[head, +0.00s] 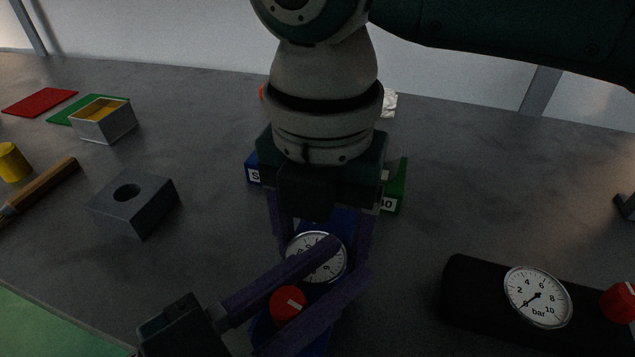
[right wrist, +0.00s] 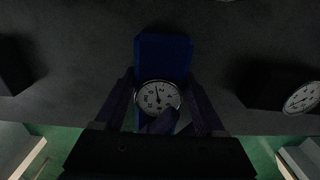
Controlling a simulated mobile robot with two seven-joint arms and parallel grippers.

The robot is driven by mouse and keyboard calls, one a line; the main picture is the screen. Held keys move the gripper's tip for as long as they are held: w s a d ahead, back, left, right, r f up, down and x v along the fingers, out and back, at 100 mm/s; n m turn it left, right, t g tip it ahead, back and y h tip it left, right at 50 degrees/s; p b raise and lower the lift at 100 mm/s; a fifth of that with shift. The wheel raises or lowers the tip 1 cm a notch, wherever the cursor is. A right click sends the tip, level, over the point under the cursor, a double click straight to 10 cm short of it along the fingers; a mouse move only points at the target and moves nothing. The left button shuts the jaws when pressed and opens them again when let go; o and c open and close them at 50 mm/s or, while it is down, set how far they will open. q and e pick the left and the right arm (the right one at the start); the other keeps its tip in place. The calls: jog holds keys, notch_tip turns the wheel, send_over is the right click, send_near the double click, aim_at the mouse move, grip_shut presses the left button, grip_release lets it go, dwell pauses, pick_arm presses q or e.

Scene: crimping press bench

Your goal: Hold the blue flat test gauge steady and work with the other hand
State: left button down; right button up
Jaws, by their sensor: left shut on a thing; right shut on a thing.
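The blue flat test gauge (head: 343,221) lies on the bench at the lower middle, with a round white dial (head: 317,262) and a red knob (head: 287,303) on top. My right gripper (head: 320,235) reaches down from above and is shut on the gauge's sides. The right wrist view shows the blue body (right wrist: 163,55) between its fingers, with the dial (right wrist: 157,94) facing up. My left gripper (head: 355,258) comes in from the lower left, its fingers on either side of the red knob and shut on it. Its upper finger crosses the dial and hides part of it.
A black gauge (head: 470,290) with a bar dial and red knob lies at the right. A grey block with a hole (head: 135,215), a wooden-handled tool (head: 45,185) and a small box (head: 103,125) are left. Labelled blue (head: 253,168) and green (head: 395,190) blocks are partly hidden behind my right gripper.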

pick_arm(q)
jog(key=shift+g, duration=0.3)
jog(key=c, duration=0.9)
grip_release()
jog(key=v, duration=1.2)
jog(key=shift+f, duration=0.2)
jog(key=shift+w, duration=0.1)
